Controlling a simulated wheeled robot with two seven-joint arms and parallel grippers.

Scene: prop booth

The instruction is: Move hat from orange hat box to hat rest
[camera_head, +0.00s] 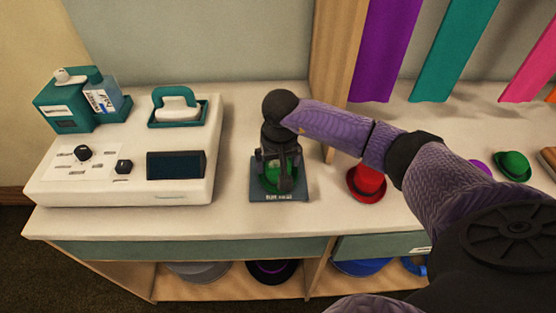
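My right gripper (278,172) reaches in from the right and points down over a dark blue-grey plate (262,196) with a light label on its front edge. A green hat (272,182) is at the plate, right under and between the dark gripper parts, which partly hide it. I cannot tell whether the fingers are closed on it or whether the hat touches the plate. No orange hat box can be made out clearly. My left gripper is not in view.
A red hat (367,184) stands right of the plate, and another green hat (513,166) farther right. A white console (125,170) with knobs and a teal-handled tray (178,112) fills the left. More hats, including a blue one (360,267), lie on the shelf below.

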